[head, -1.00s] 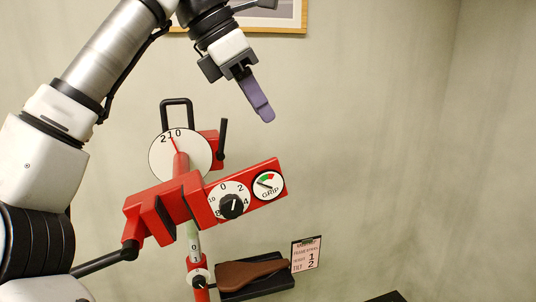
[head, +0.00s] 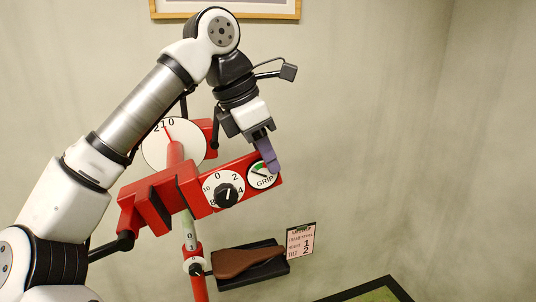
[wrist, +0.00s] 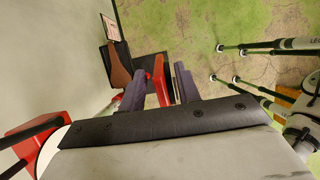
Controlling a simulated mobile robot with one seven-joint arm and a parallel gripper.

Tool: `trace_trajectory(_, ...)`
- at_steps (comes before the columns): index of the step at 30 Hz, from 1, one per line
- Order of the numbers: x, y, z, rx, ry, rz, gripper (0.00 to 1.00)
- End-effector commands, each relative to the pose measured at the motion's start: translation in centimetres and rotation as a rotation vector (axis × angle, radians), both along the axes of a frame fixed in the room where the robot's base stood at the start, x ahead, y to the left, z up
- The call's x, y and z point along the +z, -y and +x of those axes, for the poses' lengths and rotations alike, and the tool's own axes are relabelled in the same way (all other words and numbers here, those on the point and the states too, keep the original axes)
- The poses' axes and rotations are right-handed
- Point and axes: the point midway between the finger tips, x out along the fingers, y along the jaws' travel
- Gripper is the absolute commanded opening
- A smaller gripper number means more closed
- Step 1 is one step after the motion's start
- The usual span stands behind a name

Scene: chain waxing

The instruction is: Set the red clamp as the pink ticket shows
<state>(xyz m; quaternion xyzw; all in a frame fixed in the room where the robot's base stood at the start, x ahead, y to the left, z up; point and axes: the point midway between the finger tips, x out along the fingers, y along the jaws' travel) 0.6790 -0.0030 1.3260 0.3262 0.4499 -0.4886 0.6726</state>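The red clamp (head: 160,200) stands on a post at the middle left of the head view. It has a black knob (head: 226,195) on a numbered dial, a GRIP gauge (head: 260,181), and a round tilt dial (head: 158,150) with a red pointer near 1 and 0. The pink ticket (head: 300,241) reads height 1 and tilt 2; its other print is too small. My gripper (head: 267,158) hangs at the clamp's right end, partly covering the gauge. In the wrist view its purple fingers (wrist: 160,88) are apart, with a red clamp part between them; contact cannot be told.
A brown saddle (head: 245,262) lies on a dark tray (head: 268,270) below the clamp. The post (head: 188,232) carries a scale. Green-tipped legs of a stand (wrist: 255,48) show right in the wrist view. Open wall lies right of the clamp.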

Motion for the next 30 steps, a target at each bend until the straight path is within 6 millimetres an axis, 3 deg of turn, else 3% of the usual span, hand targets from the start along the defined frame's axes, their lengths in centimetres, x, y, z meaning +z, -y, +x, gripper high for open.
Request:
trace_trajectory(13,-1.12,0.47,0.10,-0.001,0.001,-0.001,0.33)
trace_trajectory(21,-1.10,0.46,0.10,-0.001,0.001,-0.001,0.00)
trace_trajectory(30,-1.08,0.44,-0.01,-0.001,0.000,-0.003,0.00)
